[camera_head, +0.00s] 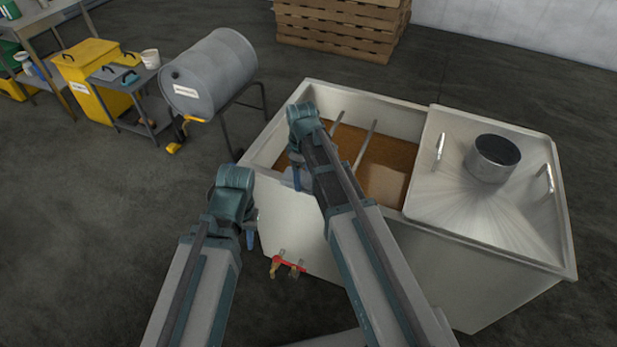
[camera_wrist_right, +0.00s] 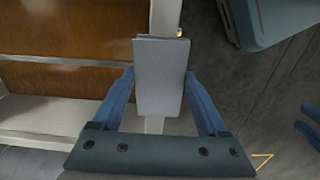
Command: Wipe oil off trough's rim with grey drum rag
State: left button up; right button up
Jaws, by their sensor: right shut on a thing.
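The trough (camera_head: 290,222) is a pale open tank with brown liquid (camera_head: 388,160) inside. Its near-left rim passes under my right gripper (camera_head: 296,178). In the right wrist view, that gripper (camera_wrist_right: 160,100) is shut on a flat grey rag (camera_wrist_right: 158,75). The rag hangs over the pale rim (camera_wrist_right: 165,18); I cannot tell whether it touches, and it hides part of the rim. No oil on the rim can be made out clearly. My left gripper (camera_head: 249,238) is outside the trough's left wall; its fingers are too small to read.
A grey drum (camera_head: 210,75) lies on a stand behind left, with a yellow-handled tap (camera_head: 193,119). A metal lid (camera_head: 470,205) with a round collar covers the trough's right part. Red-handled valves (camera_head: 288,264) stick out in front. Pallets (camera_head: 340,25) stand behind.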

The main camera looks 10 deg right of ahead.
aim_at(287, 173)
jog(key=shift+w+a, duration=0.8)
jog(key=shift+a, duration=0.25)
jog(key=shift+w+a, duration=0.75)
jog(key=shift+a, duration=0.3)
notch_tip(287, 173, up, 6)
jog(key=p, duration=0.6)
jog(key=shift+d, duration=0.1)
notch_tip(287, 173, up, 3)
jog(key=p, duration=0.3)
